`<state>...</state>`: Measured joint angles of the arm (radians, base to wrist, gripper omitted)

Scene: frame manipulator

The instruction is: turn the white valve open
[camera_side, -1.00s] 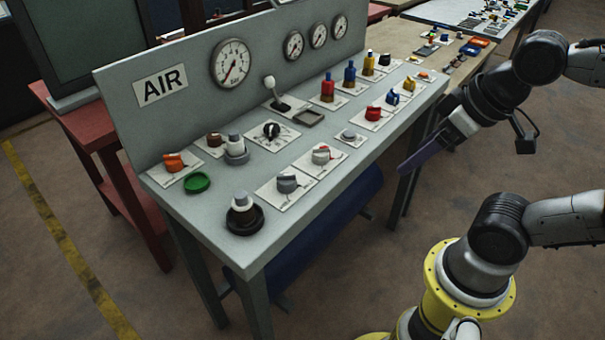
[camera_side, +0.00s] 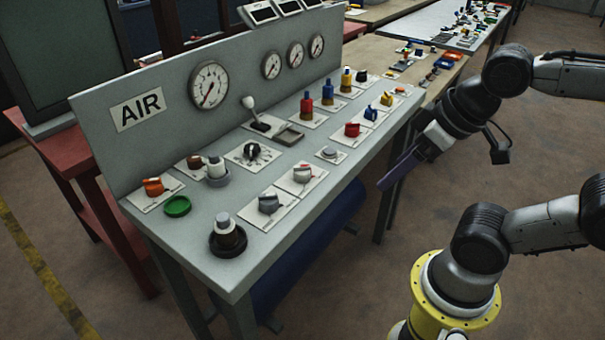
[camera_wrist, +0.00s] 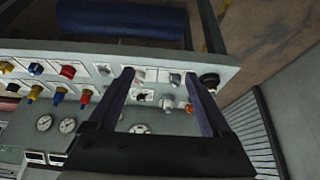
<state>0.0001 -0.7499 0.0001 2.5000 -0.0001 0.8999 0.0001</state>
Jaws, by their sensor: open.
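A whitish valve knob (camera_side: 302,173) with a red mark sits on a white plate on the grey control panel. It also shows in the wrist view (camera_wrist: 139,76), near the left fingertip. A darker grey valve knob (camera_side: 269,202) sits on the neighbouring plate and shows in the wrist view (camera_wrist: 175,79), toward the right fingertip. My gripper (camera_side: 388,182) has long purple fingers and hangs off the panel's right edge in the side view, apart from the knobs. In the wrist view, my gripper (camera_wrist: 159,76) is open with nothing held between its fingers.
A black-based knob (camera_side: 228,236), green button (camera_side: 177,206), orange knob (camera_side: 154,187) and black dial (camera_side: 252,151) stand nearby. Red (camera_side: 352,130) and blue (camera_side: 327,94) controls stand farther along. An upright gauge board (camera_side: 141,108) backs the panel.

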